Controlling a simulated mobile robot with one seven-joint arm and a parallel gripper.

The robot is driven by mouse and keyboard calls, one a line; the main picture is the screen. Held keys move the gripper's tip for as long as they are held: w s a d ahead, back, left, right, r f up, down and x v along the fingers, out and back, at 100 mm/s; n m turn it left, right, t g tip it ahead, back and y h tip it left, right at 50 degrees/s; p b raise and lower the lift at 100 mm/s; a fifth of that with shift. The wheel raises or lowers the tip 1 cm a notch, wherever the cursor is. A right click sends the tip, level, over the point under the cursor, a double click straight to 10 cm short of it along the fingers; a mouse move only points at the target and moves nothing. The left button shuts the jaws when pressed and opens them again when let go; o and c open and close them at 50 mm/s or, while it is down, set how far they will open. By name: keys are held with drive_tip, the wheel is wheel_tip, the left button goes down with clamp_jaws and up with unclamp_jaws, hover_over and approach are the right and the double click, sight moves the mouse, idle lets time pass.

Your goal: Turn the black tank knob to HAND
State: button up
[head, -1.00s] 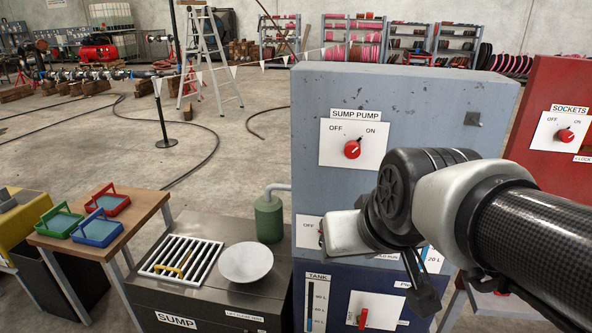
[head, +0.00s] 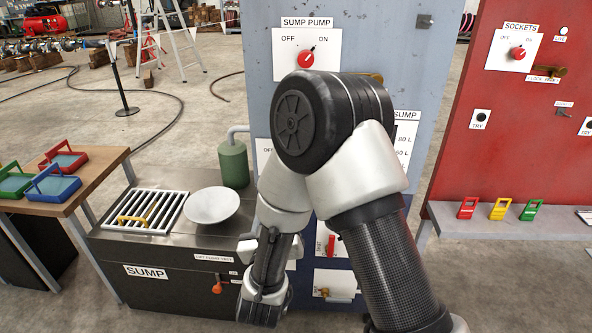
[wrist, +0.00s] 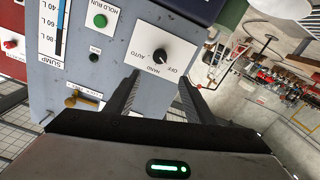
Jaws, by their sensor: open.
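A black knob (wrist: 161,57) sits on a white plate marked OFF, AUTO and HAND in the wrist view, where the picture is upside down. The plate is on the grey-blue panel, beside the SUMP gauge (wrist: 58,30). No TANK label is readable by this knob, and its pointer is too small to read surely. My gripper (wrist: 158,76) is open and empty. Its fingers reach toward the lower part of the plate, apart from the knob as far as I can tell. In the head view my arm hides most of this plate and the knob.
A green button (wrist: 100,20) and a brass handle (wrist: 82,97) are near in the wrist view. In the head view, the red SUMP PUMP knob (head: 306,59) is above my arm. The sump bench (head: 110,243) is left, and a red SOCKETS panel (head: 465,180) right.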

drive_tip(key=w, duration=1.7)
drive_tip(key=shift+w+d, duration=0.2)
drive_tip(key=shift+d, duration=0.05)
drive_tip(key=c, duration=1.1)
drive_tip(key=shift+o, duration=0.2)
